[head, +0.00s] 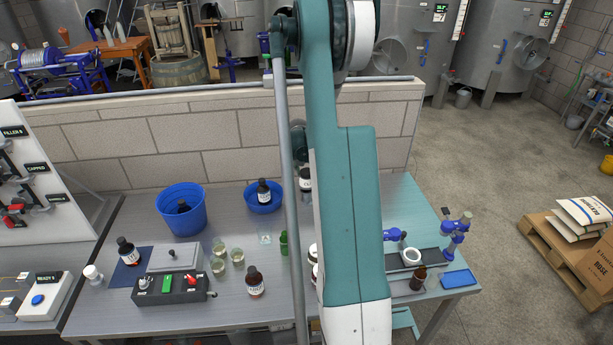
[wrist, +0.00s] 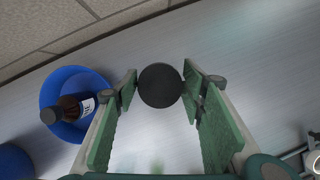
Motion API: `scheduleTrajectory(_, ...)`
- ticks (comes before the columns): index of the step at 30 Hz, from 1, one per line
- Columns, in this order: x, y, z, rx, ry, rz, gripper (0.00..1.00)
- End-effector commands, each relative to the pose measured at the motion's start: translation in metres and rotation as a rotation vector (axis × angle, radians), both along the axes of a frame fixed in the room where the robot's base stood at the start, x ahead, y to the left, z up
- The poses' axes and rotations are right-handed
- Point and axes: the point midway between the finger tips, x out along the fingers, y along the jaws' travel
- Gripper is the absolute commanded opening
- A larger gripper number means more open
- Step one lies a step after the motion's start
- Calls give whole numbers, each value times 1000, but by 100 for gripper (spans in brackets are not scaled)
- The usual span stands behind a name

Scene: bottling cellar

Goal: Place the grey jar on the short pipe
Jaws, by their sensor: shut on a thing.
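In the wrist view a round, dark grey top (wrist: 161,85) sits between the two green finger pads of my gripper (wrist: 161,88), which is shut on it. I take it for the grey jar; its body is hidden below the top. In the head view my arm hides the gripper. A dark-capped container with a pale label (head: 306,180) shows beside the arm there; I cannot tell if it is the held one. A short white ring-like piece (head: 411,255), possibly the short pipe, stands at the right of the bench, and an edge shows in the wrist view (wrist: 316,163).
Left of the gripper is a blue bowl (wrist: 52,92) with a brown bottle (wrist: 70,108). A blue bucket (head: 182,215), glass beakers (head: 219,262), a brown bottle (head: 255,282) and a control box (head: 170,288) crowd the left. A small brown bottle (head: 418,278) stands near the white piece.

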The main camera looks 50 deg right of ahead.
Motion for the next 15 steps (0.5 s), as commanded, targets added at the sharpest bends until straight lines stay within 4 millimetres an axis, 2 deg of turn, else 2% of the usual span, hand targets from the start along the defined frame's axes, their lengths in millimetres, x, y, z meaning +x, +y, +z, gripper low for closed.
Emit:
scheduleTrajectory(6, 0, 0, -14, 0, 0, 0, 24)
scheduleTrajectory(15, 0, 0, -15, 0, 0, 0, 24)
